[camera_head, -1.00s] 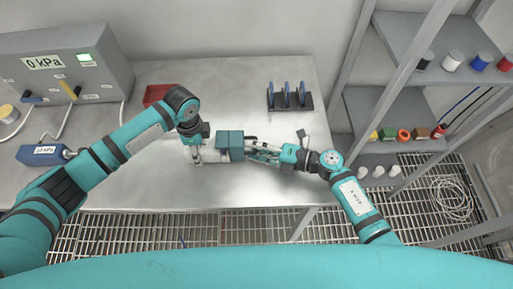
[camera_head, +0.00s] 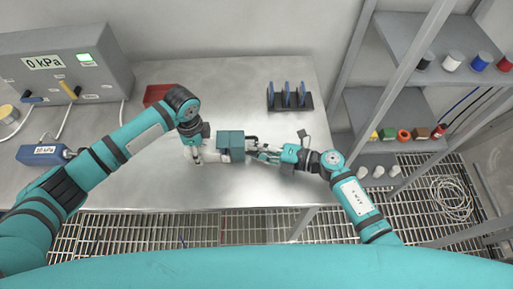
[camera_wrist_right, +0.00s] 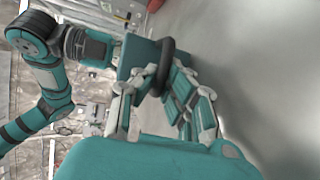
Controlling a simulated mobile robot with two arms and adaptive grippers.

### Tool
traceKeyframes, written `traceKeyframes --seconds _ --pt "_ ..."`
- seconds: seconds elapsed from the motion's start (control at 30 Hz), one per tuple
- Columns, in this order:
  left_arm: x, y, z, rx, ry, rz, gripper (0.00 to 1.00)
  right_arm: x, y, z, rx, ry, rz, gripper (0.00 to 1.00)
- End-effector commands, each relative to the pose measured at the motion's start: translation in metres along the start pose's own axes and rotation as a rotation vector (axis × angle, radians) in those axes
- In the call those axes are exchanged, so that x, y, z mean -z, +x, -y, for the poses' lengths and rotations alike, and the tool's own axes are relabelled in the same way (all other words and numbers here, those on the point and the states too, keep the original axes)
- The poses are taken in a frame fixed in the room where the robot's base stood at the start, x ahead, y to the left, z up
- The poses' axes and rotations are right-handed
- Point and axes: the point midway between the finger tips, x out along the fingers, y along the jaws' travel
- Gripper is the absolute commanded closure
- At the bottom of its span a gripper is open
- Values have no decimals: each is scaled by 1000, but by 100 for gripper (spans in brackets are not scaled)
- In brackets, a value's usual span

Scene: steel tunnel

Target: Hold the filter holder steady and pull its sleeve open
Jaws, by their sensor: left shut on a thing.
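The filter holder shows as a teal block (camera_head: 231,146) with a pale body (camera_head: 212,155) on its left, low over the steel table. A dark ring (camera_head: 252,143) is on the block's right side; it also shows in the right wrist view (camera_wrist_right: 167,68) in front of the teal block (camera_wrist_right: 138,57). My left gripper (camera_head: 196,153) is shut on the pale left part of the holder. My right gripper (camera_head: 259,152) is at the ring, its fingers on either side of it in the right wrist view (camera_wrist_right: 166,80). Whether they grip the ring is unclear.
A red tray (camera_head: 156,95) and a rack of blue discs (camera_head: 289,97) stand behind the holder. Shelves (camera_head: 400,105) rise at right.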

Motion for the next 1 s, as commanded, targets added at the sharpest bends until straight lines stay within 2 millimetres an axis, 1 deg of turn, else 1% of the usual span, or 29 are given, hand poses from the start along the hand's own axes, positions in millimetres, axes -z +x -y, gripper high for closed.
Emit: traceKeyframes --seconds 0.1,0.23,0.53,0.6,0.7,0.8,1.0 --pt "-2 0 0 -1 -2 3 84 -7 -19 7 8 -8 -3 100" --pt "-2 0 0 -1 -3 4 84 -13 -34 10 8 -9 -2 100" --pt "-3 0 0 -2 -4 5 84 -14 -37 10 5 -8 -2 100" --pt "-3 0 0 -2 -5 6 84 -14 -36 10 5 -8 -2 89" --pt "-3 1 0 -1 -4 6 84 -14 -36 10 4 -6 -2 76" --pt "-3 1 0 -1 -3 5 84 -14 -36 10 4 -5 -1 66" --pt "-2 1 0 -1 -2 5 84 -15 -36 9 3 -3 -1 66"
